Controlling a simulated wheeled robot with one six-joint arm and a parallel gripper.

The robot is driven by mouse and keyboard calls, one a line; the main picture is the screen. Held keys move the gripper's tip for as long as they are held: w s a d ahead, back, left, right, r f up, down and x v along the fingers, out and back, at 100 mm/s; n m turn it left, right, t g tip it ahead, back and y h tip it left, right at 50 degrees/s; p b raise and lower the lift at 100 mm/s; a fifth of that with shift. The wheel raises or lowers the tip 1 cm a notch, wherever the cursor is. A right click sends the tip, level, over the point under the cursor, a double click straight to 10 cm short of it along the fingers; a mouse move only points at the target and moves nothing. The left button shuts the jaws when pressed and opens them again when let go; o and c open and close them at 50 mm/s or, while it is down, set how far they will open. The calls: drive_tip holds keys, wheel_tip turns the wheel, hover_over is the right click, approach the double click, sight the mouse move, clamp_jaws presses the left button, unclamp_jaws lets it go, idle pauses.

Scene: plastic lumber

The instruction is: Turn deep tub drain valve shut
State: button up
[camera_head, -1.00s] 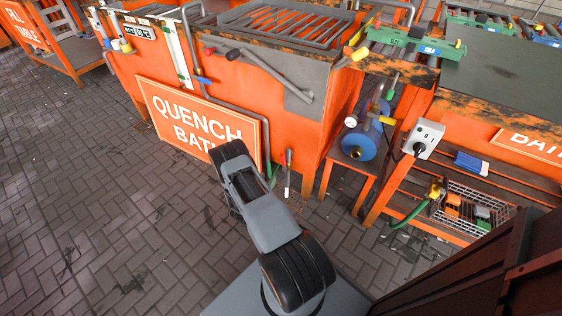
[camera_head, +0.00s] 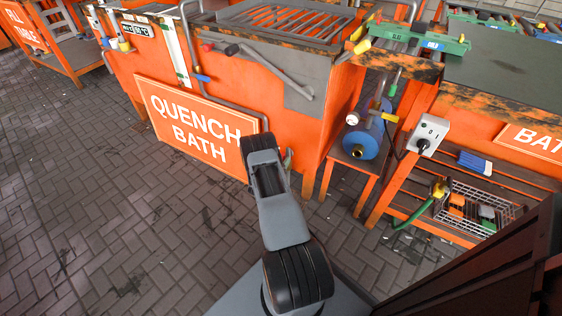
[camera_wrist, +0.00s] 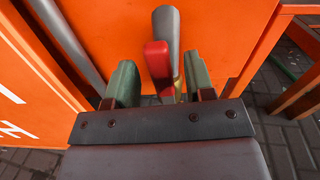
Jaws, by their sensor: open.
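In the wrist view, a red valve lever (camera_wrist: 157,60) with a grey pipe (camera_wrist: 168,28) behind it stands in front of the orange tub wall (camera_wrist: 215,35). My gripper (camera_wrist: 160,78) is open, its two green fingers on either side of the lever. The lever looks nearer the left finger; I cannot tell whether either finger touches it. In the head view, the orange quench bath tub (camera_head: 300,128) is in the middle, and my arm hides the valve. Only a bit of a green finger (camera_head: 288,160) shows beside my arm.
A grey pipe (camera_wrist: 68,42) runs along the tub left of my gripper. The QUENCH BATH sign (camera_head: 192,125) is on the tub front. An orange stand with a blue round vessel (camera_head: 361,145) is to the right. The paved floor (camera_head: 100,200) at left is clear.

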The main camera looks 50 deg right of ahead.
clamp_jaws()
idle(0.4)
drive_tip(key=shift+w+a, duration=0.1)
drive_tip(key=shift+a, duration=0.05)
